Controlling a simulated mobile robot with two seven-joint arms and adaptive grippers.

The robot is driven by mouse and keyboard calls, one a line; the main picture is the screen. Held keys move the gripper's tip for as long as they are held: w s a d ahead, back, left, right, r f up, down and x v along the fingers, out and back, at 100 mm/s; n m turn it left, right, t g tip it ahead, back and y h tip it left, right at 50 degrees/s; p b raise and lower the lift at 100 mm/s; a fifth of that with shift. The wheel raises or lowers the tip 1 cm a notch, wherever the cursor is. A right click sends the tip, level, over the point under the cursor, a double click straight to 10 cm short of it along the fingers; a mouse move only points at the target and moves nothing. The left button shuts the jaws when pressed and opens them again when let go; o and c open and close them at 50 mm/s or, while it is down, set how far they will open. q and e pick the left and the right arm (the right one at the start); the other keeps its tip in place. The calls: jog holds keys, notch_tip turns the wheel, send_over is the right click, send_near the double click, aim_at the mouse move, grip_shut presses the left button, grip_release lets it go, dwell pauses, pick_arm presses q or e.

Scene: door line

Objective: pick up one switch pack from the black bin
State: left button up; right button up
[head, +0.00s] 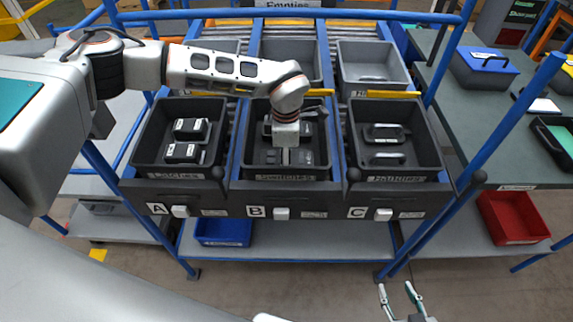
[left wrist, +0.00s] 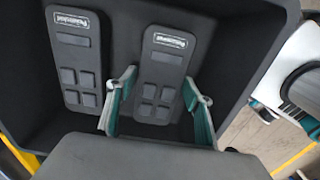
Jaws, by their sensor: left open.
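The black bin (head: 252,142) is the middle one of three in the front row, above the letter B. In the left wrist view, two dark switch packs with white labels and square buttons lie flat in it: one at the left (left wrist: 77,62) and one at the right (left wrist: 165,68). My left gripper (head: 286,158) reaches down into this bin. In the left wrist view, its teal fingers (left wrist: 158,92) are apart, either side of the right pack's lower part; contact cannot be told. My right gripper (head: 398,290) is open and empty, low in front of the rack.
Black bins with latches (head: 187,140) and handles (head: 386,145) stand left and right of the middle bin. Grey bins (head: 372,66) stand behind. Blue rack posts (head: 436,70) flank the row. A bench with a blue case (head: 487,62) is at the right.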

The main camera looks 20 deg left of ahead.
pick_arm(q)
jog(key=shift+r, duration=0.1)
jog(key=c, duration=0.9)
jog(key=shift+c, duration=0.2)
jog(key=shift+r, duration=0.1)
